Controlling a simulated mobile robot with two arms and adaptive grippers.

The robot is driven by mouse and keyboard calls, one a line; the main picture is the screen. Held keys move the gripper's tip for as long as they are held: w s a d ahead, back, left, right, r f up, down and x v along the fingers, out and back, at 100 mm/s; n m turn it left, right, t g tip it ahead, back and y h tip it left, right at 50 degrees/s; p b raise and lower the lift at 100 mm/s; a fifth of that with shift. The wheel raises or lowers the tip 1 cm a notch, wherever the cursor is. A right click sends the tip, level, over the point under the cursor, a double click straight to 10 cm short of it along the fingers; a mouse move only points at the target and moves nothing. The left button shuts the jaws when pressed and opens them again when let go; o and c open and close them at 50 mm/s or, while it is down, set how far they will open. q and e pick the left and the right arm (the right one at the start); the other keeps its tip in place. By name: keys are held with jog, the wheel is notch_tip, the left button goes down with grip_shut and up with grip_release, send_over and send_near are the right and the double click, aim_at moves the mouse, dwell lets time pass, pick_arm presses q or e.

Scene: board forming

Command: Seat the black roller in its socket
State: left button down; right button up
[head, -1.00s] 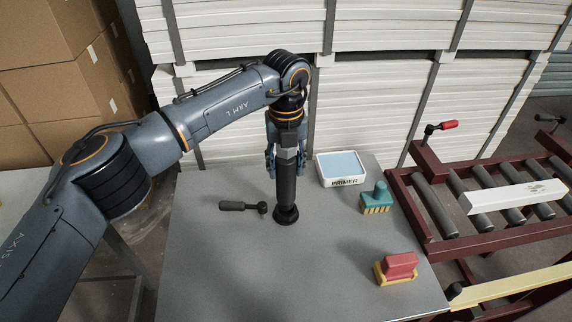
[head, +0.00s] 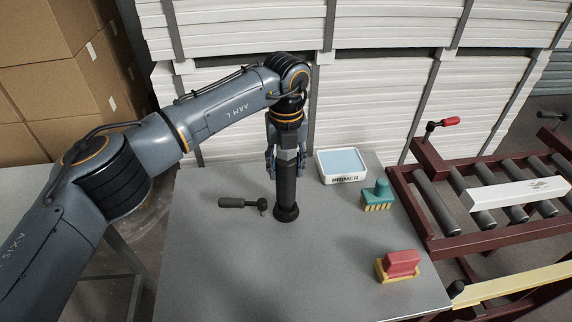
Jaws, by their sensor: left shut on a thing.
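The black roller (head: 286,188) stands upright, with its lower end at a round black base (head: 286,213) on the grey table (head: 310,275). I cannot tell whether this base is the socket or part of the roller, nor whether the roller is fully down in it. My left gripper (head: 286,160) points down from above, shut on the roller's upper part, its fingers on either side. My right gripper is not in view.
A dark handled tool (head: 237,203) lies just left of the base. A primer tray (head: 342,165), a teal brush (head: 377,196) and a red and yellow block (head: 398,265) lie to the right. A roller conveyor (head: 440,213) stands beyond the table's right edge. The front of the table is clear.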

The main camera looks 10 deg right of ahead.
pick_arm(q)
jog(key=shift+f+b, duration=0.6)
jog(key=shift+f, duration=0.25)
jog(key=c, duration=0.6)
grip_release()
notch_tip(320, 180, up, 12)
jog(key=shift+r, duration=0.1)
jog(key=shift+s, duration=0.1)
